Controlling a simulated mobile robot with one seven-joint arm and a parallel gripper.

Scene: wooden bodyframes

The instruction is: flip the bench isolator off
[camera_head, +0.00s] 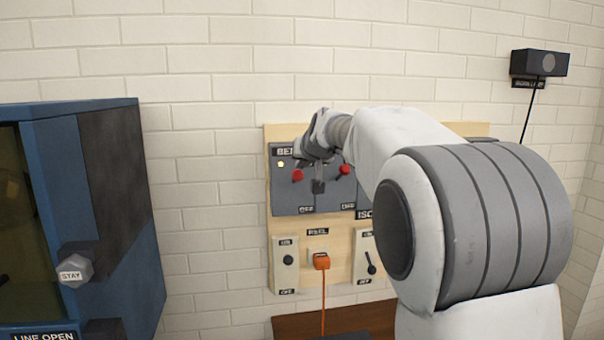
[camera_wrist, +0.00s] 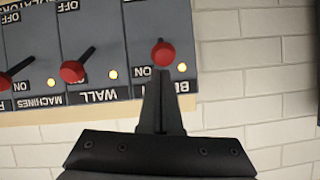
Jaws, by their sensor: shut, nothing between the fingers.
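The bench isolator is the leftmost switch on the grey panel (camera_head: 290,200). Its red knob (camera_head: 298,176) sits toward the ON end, with a lit yellow lamp beside it. In the wrist view, which is upside down, the bench knob (camera_wrist: 163,52) is by the ON mark, just beyond my fingertips. I cannot tell whether the fingers touch the knob.
The wall isolator (camera_wrist: 72,71) and machines isolator (camera_wrist: 6,82) stand beside it, both at ON with lit lamps. Below are a black-knob switch (camera_head: 287,260), an orange plug (camera_head: 321,260) and a lever switch (camera_head: 370,262). A blue cabinet (camera_head: 140,220) stands left.

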